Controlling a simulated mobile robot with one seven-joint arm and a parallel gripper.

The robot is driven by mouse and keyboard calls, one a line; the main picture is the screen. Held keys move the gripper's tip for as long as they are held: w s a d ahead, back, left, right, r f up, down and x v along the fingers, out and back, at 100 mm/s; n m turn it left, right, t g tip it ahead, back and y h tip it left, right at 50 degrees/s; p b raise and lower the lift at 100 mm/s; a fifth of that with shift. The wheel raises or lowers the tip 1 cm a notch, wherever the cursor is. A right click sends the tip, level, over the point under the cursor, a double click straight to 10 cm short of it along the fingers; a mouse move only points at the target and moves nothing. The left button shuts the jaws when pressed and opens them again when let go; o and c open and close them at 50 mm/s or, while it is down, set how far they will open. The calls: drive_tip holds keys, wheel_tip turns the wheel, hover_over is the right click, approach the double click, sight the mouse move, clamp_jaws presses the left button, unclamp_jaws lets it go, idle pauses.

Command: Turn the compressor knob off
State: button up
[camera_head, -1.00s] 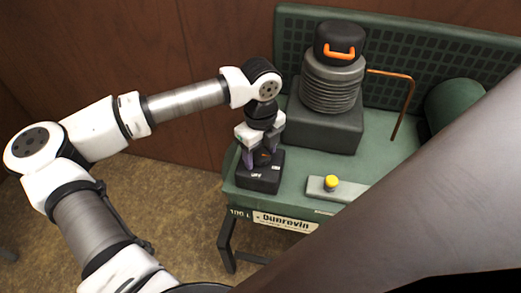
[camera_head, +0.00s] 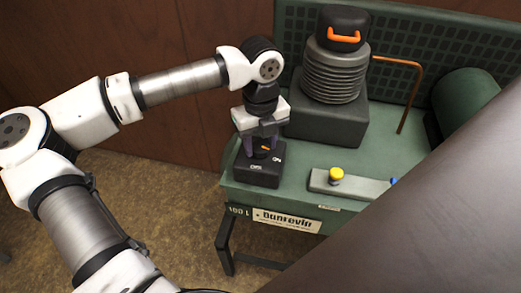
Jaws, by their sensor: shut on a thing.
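The compressor knob (camera_head: 263,152) is dark with an orange mark and sits on top of a black switch box (camera_head: 258,179) at the compressor's near left corner. The box top carries small white labels, one towards the front and one to the right; they look like OFF and ON. My gripper (camera_head: 262,145) comes down from above with its fingers on either side of the knob and is shut on it. The fingers partly hide the knob, so I cannot tell exactly which label its mark points to.
The green compressor (camera_head: 393,147) carries a dark ribbed pump (camera_head: 333,76) with an orange handle and a copper pipe (camera_head: 413,95). A grey strip with a yellow button (camera_head: 336,174) lies right of the box. A large dark shape covers the lower right.

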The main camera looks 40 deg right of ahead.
sight(261, 146)
drive_tip(key=m+b, duration=0.3)
drive_tip(key=shift+f+m, duration=0.25)
drive_tip(key=shift+m, duration=0.15)
drive_tip(key=m+b, duration=0.2)
drive_tip(key=m, duration=0.1)
drive_tip(key=shift+r+m+b, duration=0.1)
drive_tip(key=shift+m+b, duration=0.2)
drive_tip(key=shift+b, duration=0.1)
drive_tip(key=m+b, duration=0.1)
drive_tip(key=m, duration=0.2)
drive_tip(key=shift+r+m, duration=0.1)
drive_tip(key=shift+m, duration=0.2)
drive_tip(key=shift+m+b, duration=0.55)
drive_tip(key=shift+m, duration=1.05)
drive_tip(key=shift+r, duration=0.1)
drive_tip(key=o, duration=1)
wheel_tip(261, 146, up, 14)
drive_tip(key=shift+f, duration=0.1)
